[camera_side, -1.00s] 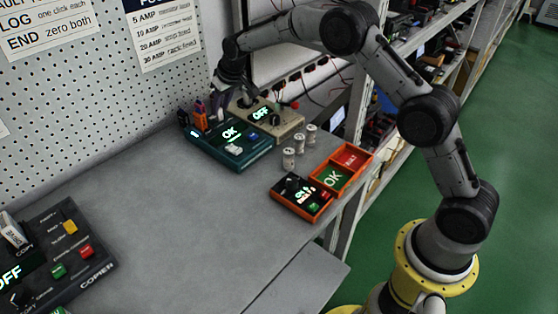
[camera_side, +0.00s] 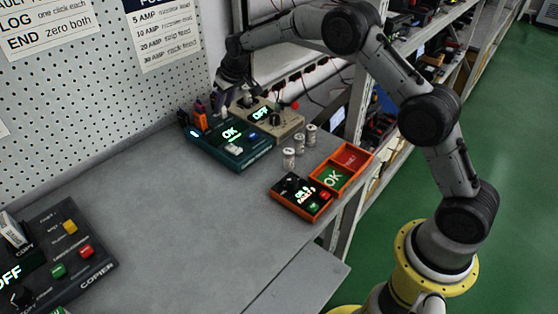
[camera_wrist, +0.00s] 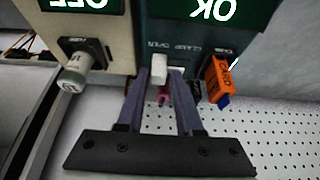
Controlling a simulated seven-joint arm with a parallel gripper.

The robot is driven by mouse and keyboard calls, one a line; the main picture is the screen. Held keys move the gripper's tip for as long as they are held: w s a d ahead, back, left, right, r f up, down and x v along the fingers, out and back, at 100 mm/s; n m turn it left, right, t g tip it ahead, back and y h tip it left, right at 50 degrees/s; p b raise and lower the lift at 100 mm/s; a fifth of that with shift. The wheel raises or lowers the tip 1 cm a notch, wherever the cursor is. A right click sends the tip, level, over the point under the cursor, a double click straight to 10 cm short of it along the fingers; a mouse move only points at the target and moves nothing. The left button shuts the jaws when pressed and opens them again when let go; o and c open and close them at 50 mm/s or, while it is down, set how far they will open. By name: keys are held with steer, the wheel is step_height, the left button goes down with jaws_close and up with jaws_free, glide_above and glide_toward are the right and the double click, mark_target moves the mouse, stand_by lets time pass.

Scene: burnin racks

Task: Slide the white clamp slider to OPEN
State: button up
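The white clamp slider (camera_wrist: 158,93) is a small white knob near the CLAMP and OPEN lettering on the teal device (camera_wrist: 205,38), in the wrist view. My gripper (camera_wrist: 158,80) has its two purple-grey fingers apart, one on each side of the knob, with a narrow gap visible. I cannot tell whether either finger touches it. In the side view, my gripper (camera_side: 217,100) is at the back edge of the teal device (camera_side: 245,159), whose screen reads OK. The slider itself is hard to make out there.
An orange card (camera_wrist: 217,76) stands in the teal device beside my fingers. A beige device (camera_side: 288,122) reading OFF, holding a pale cylinder (camera_wrist: 78,72), adjoins it. Several metal cylinders (camera_side: 289,158) and an orange tray (camera_side: 352,181) stand to the right. The pegboard (camera_side: 110,100) is close behind.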

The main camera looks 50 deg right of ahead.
steer(key=shift+r, duration=0.1)
step_height(320, 180, up, 7)
stand_by(0.8)
steer(key=s+r+t, duration=0.1)
steer(key=s+r, duration=0.2)
steer(key=r, duration=0.5)
steer(key=s+r+t, duration=0.1)
steer(key=s+r, duration=0.2)
steer(key=r, duration=0.4)
steer(key=s+a+r, duration=0.1)
steer(key=s+r, duration=0.3)
steer(key=s, duration=0.4)
steer(key=s+r, duration=0.3)
steer(key=s, duration=0.4)
steer(key=s+f, duration=0.5)
steer(key=s, duration=0.4)
steer(key=s+f+g, duration=0.1)
steer(key=s+f, duration=0.4)
steer(key=s, duration=0.4)
steer(key=s+f, duration=0.5)
steer(key=s, duration=0.4)
steer(key=shift+s+a+f+g, duration=0.15)
steer(key=shift+s+f+g, duration=0.15)
steer(key=shift+s+f, duration=0.1)
